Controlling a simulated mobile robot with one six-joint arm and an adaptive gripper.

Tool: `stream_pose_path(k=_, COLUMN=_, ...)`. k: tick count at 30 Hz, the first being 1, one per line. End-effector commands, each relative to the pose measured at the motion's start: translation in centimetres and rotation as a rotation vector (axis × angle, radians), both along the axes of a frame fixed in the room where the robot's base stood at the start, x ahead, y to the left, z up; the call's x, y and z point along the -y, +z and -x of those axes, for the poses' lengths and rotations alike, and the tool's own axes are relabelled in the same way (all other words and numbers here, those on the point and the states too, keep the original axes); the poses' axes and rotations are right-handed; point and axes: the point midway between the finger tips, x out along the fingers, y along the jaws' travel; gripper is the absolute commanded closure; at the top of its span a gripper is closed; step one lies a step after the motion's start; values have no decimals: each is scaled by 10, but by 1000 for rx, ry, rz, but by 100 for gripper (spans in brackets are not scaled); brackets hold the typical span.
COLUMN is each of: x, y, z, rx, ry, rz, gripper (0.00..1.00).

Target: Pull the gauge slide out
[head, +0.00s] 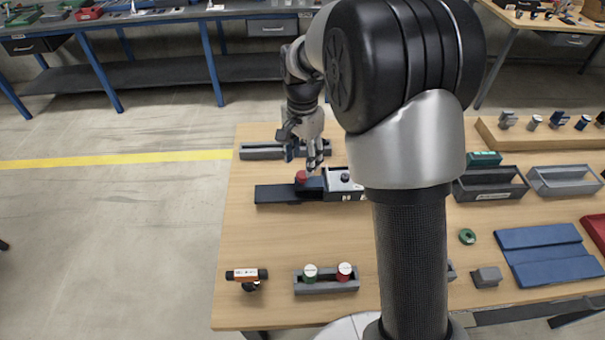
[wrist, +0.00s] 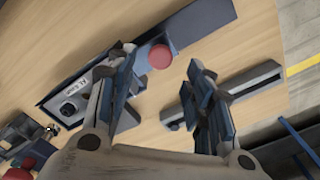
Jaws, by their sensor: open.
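The gauge unit on the wooden table has a long dark plate (head: 273,194), a grey housing (head: 338,175) with a black knob, and a red knob (head: 301,176) on a dark blue piece beside the housing, apparently the slide. In the wrist view the red knob (wrist: 160,56) shows between and beyond my fingertips, with the dark plate (wrist: 203,28) running to the upper right. My gripper (head: 308,158) is open and empty, pointing down just above the knob; contact cannot be made out. My left finger hides part of the housing (wrist: 88,92) in the wrist view.
A long grey bar-shaped tray (head: 260,152) lies behind the unit, and shows right of my fingers in the wrist view (wrist: 250,80).

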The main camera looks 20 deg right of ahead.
Motion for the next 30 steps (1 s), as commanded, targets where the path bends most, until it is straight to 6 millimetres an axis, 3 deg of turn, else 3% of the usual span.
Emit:
stream_pose_path(k=3, x=0, y=-25, z=1, rx=-4, ry=0, rz=0, gripper=52)
stream_pose_path(k=9, x=0, y=-45, z=0, rx=0, ry=0, rz=0, gripper=52)
stream_pose_path(k=20, x=0, y=-49, z=0, rx=0, ry=0, rz=0, gripper=52)
stream_pose_path(k=30, x=0, y=-48, z=0, rx=1, ry=0, rz=-1, gripper=74)
